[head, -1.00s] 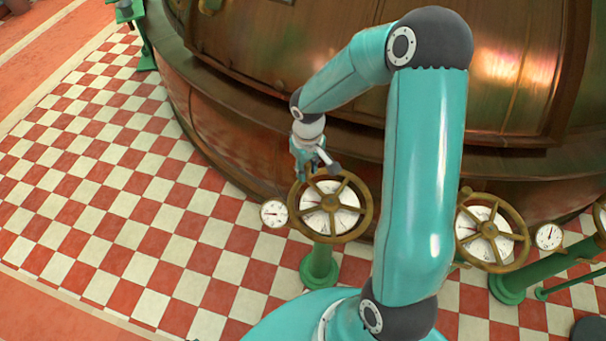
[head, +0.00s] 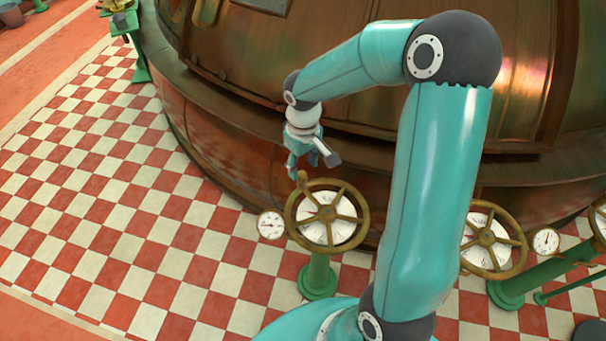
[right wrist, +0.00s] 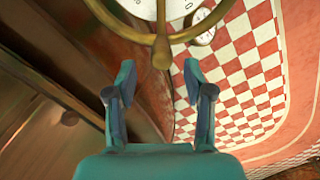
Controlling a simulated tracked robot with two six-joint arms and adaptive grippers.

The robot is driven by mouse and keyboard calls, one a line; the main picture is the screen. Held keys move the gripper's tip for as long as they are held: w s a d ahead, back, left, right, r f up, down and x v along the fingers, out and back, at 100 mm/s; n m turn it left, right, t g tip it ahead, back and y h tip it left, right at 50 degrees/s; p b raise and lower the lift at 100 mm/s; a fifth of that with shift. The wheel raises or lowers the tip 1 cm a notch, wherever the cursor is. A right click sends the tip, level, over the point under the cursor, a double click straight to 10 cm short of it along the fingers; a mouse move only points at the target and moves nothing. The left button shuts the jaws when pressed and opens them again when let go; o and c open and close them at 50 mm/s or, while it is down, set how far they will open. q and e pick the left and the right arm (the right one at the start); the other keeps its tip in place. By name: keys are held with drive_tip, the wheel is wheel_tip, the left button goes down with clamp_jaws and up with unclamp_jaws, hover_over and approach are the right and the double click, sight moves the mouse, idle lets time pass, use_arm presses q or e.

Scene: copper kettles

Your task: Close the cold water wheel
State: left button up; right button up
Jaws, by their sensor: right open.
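A brass handwheel (head: 327,246) with a white dial behind its spokes stands on a green post before the copper kettle. A second, similar handwheel (head: 520,252) is to the right, partly behind my arm. I cannot read which one is for cold water. My right gripper (head: 305,168) is just above the upper left of the first wheel, near a knob (head: 303,180) on its rim. In the right wrist view the gripper (right wrist: 158,85) has its fingers apart and empty, with the wheel rim (right wrist: 205,25) and knob (right wrist: 162,54) beyond the fingertips. My left gripper is out of view.
The large copper kettle (head: 240,150) fills the space behind the wheels. Small gauges stand beside the left wheel (head: 271,225) and the right wheel (head: 546,241). A green pipe (head: 545,268) runs at the right. The checkered floor (head: 110,220) at the left is open.

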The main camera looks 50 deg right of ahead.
wheel_tip(320, 180, up, 6)
drive_tip(key=shift+f, duration=0.15)
idle(0.5)
